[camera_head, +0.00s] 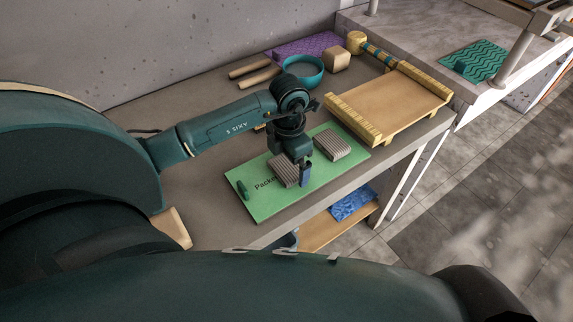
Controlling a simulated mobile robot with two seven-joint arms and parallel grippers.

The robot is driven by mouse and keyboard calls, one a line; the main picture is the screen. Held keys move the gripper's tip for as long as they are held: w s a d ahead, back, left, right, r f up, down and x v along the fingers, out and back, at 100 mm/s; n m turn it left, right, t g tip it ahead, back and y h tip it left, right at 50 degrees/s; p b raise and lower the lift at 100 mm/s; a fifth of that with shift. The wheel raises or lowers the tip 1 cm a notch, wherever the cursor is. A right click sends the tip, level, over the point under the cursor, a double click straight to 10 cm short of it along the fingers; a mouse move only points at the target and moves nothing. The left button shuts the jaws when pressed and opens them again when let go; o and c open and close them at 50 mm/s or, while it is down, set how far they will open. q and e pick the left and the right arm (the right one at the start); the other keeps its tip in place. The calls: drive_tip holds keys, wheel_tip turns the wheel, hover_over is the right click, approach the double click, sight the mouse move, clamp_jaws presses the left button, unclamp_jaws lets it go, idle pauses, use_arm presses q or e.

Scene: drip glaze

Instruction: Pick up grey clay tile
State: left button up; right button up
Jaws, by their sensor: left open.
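Two grey ribbed clay tiles lie over a green board marked "Packe…". One grey clay tile (284,170) is at my left gripper, and the other grey clay tile (332,145) lies to its right on the board (262,208). My left gripper (296,176) points down over the board and is open. Its visible finger is at the right side of the nearer tile. The gripper body hides part of that tile, and I cannot tell if the fingers touch it. My right gripper does not show.
A wooden tray with raised rails (400,108) stands right of the board. Behind are a teal ring-shaped bowl (303,72), a wooden block (336,59), a purple mat (300,47) and a wooden mallet (356,42). A blue item (352,203) lies on the shelf below.

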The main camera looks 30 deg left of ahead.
use_arm(q)
drive_tip(key=shift+f, duration=0.35)
drive_tip(key=shift+c, duration=0.2)
drive_tip(key=c, duration=1)
drive_tip(key=shift+r, duration=0.1)
